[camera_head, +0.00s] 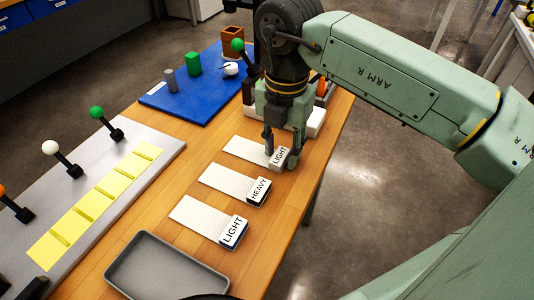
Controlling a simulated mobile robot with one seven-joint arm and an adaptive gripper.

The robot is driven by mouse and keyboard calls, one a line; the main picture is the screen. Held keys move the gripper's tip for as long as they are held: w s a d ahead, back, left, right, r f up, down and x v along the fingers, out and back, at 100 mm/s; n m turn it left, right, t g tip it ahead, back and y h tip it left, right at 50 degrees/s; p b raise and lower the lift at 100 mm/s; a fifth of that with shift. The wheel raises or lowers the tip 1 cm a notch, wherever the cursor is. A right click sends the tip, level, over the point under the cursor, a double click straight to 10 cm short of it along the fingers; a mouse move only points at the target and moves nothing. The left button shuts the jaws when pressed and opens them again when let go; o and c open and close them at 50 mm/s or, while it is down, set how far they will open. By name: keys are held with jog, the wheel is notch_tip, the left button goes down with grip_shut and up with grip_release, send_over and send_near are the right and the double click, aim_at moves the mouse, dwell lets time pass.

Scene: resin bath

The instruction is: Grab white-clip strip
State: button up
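Three white strips lie side by side on the wooden table, each with a labelled clip at its right end. The far strip (245,149) has a whitish clip (279,157) marked LIGHT. The middle strip (226,181) has a black-sided clip (259,191) marked HEAVY. The near strip (201,215) has a blue-sided clip (234,232) marked LIGHT. My gripper (281,150) points down at the far strip's whitish clip, with fingers beside it. I cannot tell whether the fingers press on the clip. The far strip appears to lie on the table.
A grey tray (166,292) stands at the near edge. A grey plate with yellow strips (98,203) and ball-topped posts lies left. A blue mat (206,105) with small blocks lies behind. A whitish base (312,124) stands close behind my gripper. The table's right edge is near.

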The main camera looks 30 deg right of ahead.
grip_shut()
